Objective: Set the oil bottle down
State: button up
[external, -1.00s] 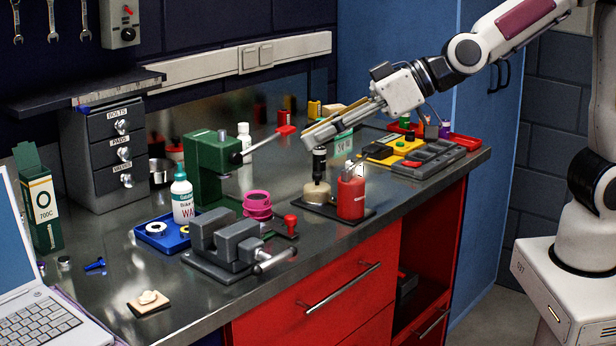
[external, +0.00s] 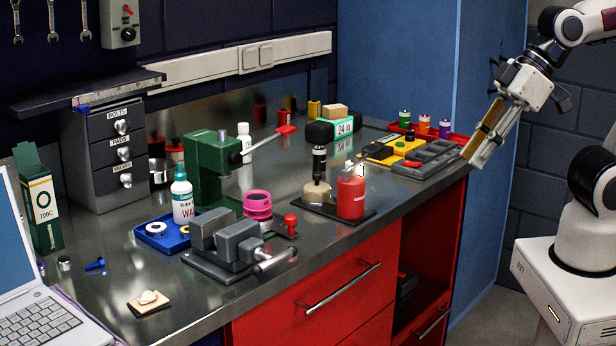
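No label readable here says oil. A red bottle (external: 351,194) with a small pale top stands upright on a black mat (external: 318,208) near the bench's front edge. A white bottle with a teal cap (external: 182,198) stands in a blue tray (external: 160,241), and a plain white bottle (external: 244,140) stands behind the green press. I cannot tell for certain which is the oil bottle. My gripper (external: 474,158) points down at the bench's right end, well apart from all three bottles. I see it side-on; its finger gap is hidden and no bottle shows in it.
A black-handled tool with a tan base (external: 317,190) stands beside the red bottle. A grey vise (external: 225,243), green press (external: 210,165) and pink ring stack (external: 257,204) fill the middle. A grey tray (external: 432,158) and small coloured bottles (external: 424,124) lie near my gripper.

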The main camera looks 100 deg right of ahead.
jog(key=s+d+f+g, duration=0.1)
jog(key=s, duration=0.5)
jog(key=shift+s+d+f+h, duration=0.15)
jog(key=shift+f+h, duration=0.15)
jog(key=shift+f, duration=0.1)
dwell(0.8)
